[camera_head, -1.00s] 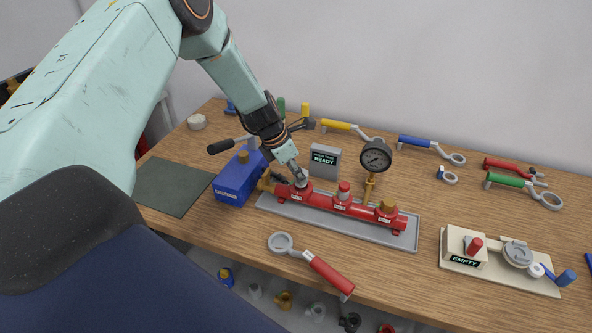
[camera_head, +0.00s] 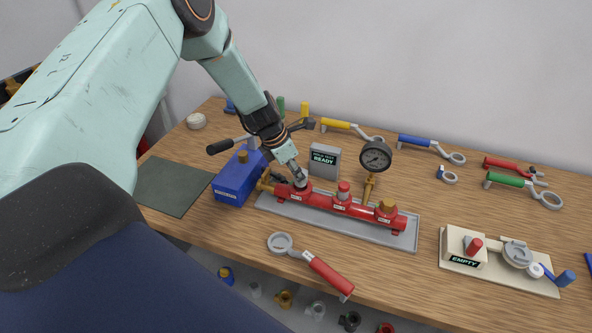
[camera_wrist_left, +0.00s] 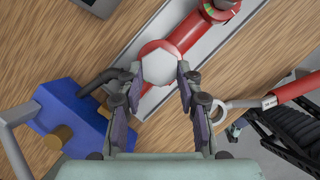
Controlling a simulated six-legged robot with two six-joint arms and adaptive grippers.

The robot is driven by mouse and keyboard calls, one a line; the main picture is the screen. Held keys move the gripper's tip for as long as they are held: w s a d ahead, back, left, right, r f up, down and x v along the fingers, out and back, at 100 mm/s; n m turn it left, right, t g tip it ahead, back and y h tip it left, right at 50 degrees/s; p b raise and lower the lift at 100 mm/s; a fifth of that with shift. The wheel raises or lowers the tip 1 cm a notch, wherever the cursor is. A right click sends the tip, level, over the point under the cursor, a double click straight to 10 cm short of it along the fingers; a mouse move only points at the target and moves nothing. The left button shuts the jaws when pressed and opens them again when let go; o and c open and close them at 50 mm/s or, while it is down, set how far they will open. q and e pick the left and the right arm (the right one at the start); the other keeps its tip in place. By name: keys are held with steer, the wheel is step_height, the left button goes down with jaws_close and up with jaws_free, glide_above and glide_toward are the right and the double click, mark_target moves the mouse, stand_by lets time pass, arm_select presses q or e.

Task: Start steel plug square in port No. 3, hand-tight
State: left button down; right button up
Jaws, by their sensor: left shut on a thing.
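The red manifold (camera_head: 361,212) lies on a grey tray, with three ports along its top. My left gripper (camera_head: 300,181) points down at the leftmost port; its small label is too blurred to read with certainty. In the left wrist view the gripper (camera_wrist_left: 159,85) is shut on a pale grey hexagonal steel plug (camera_wrist_left: 158,69). The plug sits over the port's red round rim (camera_wrist_left: 147,49), and looks about centred there. How deep it sits and its thread are hidden. My right gripper is not in view.
A blue pump box (camera_head: 238,180) stands close left of the manifold, its black-gripped handle near my wrist. A pressure gauge (camera_head: 375,157) rises behind the manifold. A red-handled wrench (camera_head: 325,270) lies in front. A cream fixture marked EMPTY (camera_head: 470,250) stands right.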

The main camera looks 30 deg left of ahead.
arm_select(q)
steer(key=shift+s+f+b, duration=0.15)
steer(key=shift+f+b, duration=0.1)
steer(key=shift+b, duration=0.05)
steer(key=shift+f, duration=0.1)
steer(key=shift+f, duration=0.35)
steer(key=shift+b, duration=0.35)
steer(key=shift+f, duration=0.35)
steer(key=shift+f+b, duration=0.1)
steer(key=shift+b, duration=0.25)
steer(key=shift+w+a+f+m+h+b, duration=0.15)
steer(key=shift+m+h+b, duration=0.1)
steer(key=shift+m, duration=0.35)
steer(key=shift+w+a+r+m+h+b, duration=0.1)
steer(key=shift+m+h+b, duration=0.1)
steer(key=shift+m, duration=0.4)
steer(key=shift+s+d+m+g, duration=0.1)
steer(key=shift+m+g, duration=0.3)
steer(key=shift+m, duration=0.1)
